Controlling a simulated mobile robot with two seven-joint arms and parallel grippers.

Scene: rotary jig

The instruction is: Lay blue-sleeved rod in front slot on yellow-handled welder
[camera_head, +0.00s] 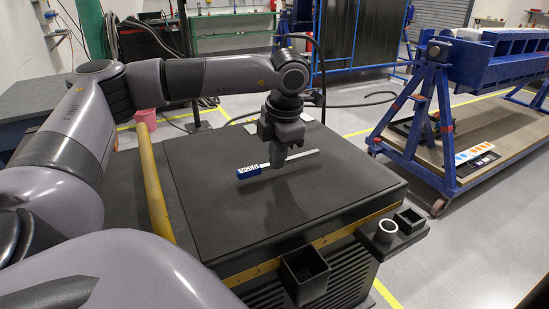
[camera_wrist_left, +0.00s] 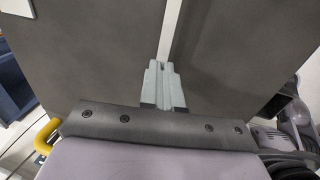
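The blue-sleeved rod is a thin pale bar with a blue sleeve (camera_head: 249,171) at its left end. It lies at or just above the dark flat top of the yellow-handled welder (camera_head: 225,215). My left gripper (camera_head: 278,163) points straight down at the rod's middle, right of the sleeve. In the left wrist view its grey fingers (camera_wrist_left: 162,68) are close together, with the pale rod (camera_wrist_left: 171,30) running out from between their tips. They look shut on it. Whether the rod touches the top is unclear. My right gripper is not in view.
A yellow bar (camera_head: 154,185) runs along the welder's left side. At its front are an open black square holder (camera_head: 304,274), a white ring (camera_head: 388,230) and a smaller square holder (camera_head: 409,219). A blue jig frame (camera_head: 425,120) stands to the right. Much of the top is clear.

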